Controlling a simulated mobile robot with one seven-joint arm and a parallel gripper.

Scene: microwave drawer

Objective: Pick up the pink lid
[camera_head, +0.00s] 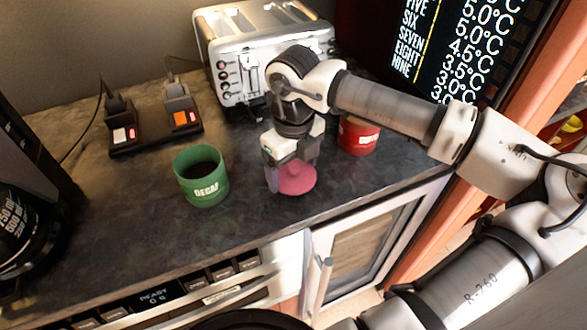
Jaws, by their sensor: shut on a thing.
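The pink lid (298,178) is a round disc with a raised middle, at or just above the dark countertop near its front edge. My gripper (287,179) points down over it and is shut on it, with the fingers at the lid's left and middle part. The fingers hide some of the lid. I cannot tell whether the lid touches the counter.
A green DECAF canister (202,181) stands open to the left. A red canister (358,136) is close behind on the right. A silver toaster (262,52) and a power strip (156,131) are at the back. The counter (130,215) is clear at front left.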

